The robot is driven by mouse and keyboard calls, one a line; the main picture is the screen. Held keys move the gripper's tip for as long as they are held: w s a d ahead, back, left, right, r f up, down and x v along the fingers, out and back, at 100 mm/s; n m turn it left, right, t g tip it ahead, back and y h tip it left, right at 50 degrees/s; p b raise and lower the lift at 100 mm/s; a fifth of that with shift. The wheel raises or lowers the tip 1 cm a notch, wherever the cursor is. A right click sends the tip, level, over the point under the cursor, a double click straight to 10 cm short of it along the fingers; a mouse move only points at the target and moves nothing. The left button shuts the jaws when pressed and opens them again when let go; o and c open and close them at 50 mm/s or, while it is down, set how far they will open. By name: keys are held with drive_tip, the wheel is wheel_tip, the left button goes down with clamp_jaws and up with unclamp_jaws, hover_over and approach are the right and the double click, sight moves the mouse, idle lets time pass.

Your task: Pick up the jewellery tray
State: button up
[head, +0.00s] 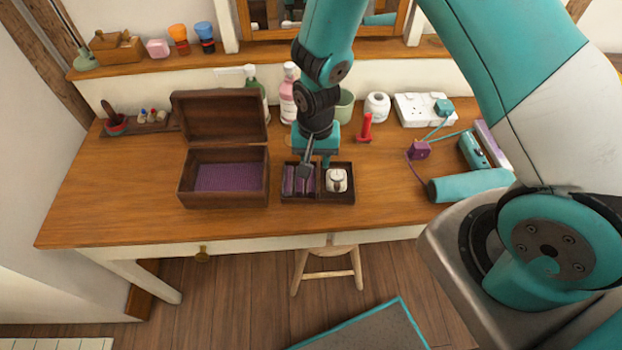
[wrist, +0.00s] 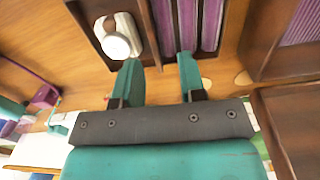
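The jewellery tray (head: 341,202) is a small dark wooden tray on the desk, in the middle of the head view. Its left compartment holds purple padded rolls (head: 292,183); its right one holds a small white lidded item (head: 336,180). In the wrist view the tray (wrist: 147,30) is at the top, with the divider running toward my gripper. My gripper (head: 315,166) points down over the tray's back middle. In the wrist view its teal fingers (wrist: 158,65) are apart with nothing held between them. I cannot tell if they touch the tray.
An open wooden box (head: 182,183) with purple lining stands close left of the tray. Bottles (head: 288,98), a green pot (head: 344,108) and a red item (head: 366,128) stand behind. A teal cylinder (head: 470,185) lies right. The desk's left front is clear.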

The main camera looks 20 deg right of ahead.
sight(315, 180)
drive_tip(key=f, duration=0.2)
drive_tip(key=f+p, duration=0.1)
drive_tip(key=f, duration=0.1)
drive_tip(key=shift+s+a+f, duration=0.1)
drive_tip(key=shift+s+a, duration=0.05)
drive_tip(key=shift+s, duration=0.25)
drive_tip(key=shift+f, duration=0.45)
drive_tip(key=shift+f, duration=0.1)
drive_tip(key=shift+c, duration=0.5)
drive_tip(key=c, duration=0.6)
